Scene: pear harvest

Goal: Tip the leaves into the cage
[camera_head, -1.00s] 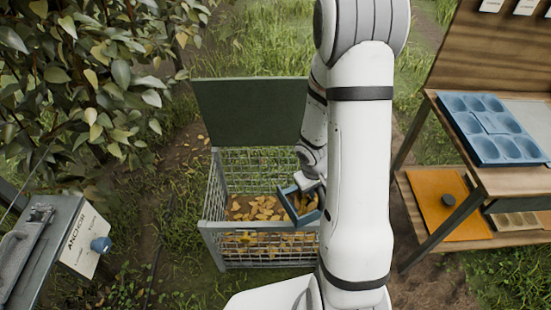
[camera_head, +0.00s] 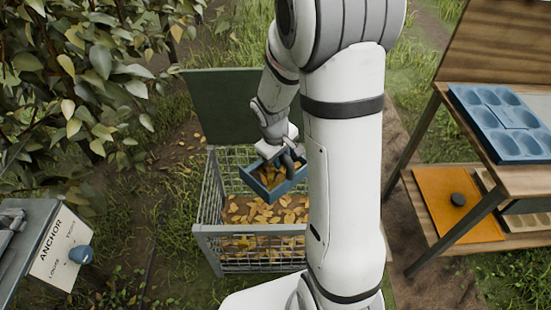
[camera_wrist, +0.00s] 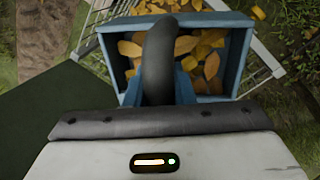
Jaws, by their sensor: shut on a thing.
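My gripper (camera_head: 288,157) is shut on a blue tray (camera_head: 284,186) and holds it above the open wire cage (camera_head: 250,229). Brown and yellow leaves lie in the tray, which looks about level or only slightly tilted. The tray also shows in the wrist view (camera_wrist: 242,60), with its leaves inside; a dark finger covers part of it. The cage holds a layer of yellow-brown leaves (camera_head: 262,212) on its floor. Its dark green lid (camera_head: 225,110) stands open at the back. My arm hides the cage's right side.
A leafy tree (camera_head: 75,80) stands at the left, above a grey box with an ANCHOR label (camera_head: 58,245) and a blue knob (camera_head: 81,254). A wooden bench at the right holds a blue moulded tray (camera_head: 500,122) and an orange board (camera_head: 450,205) below. Grass surrounds the cage.

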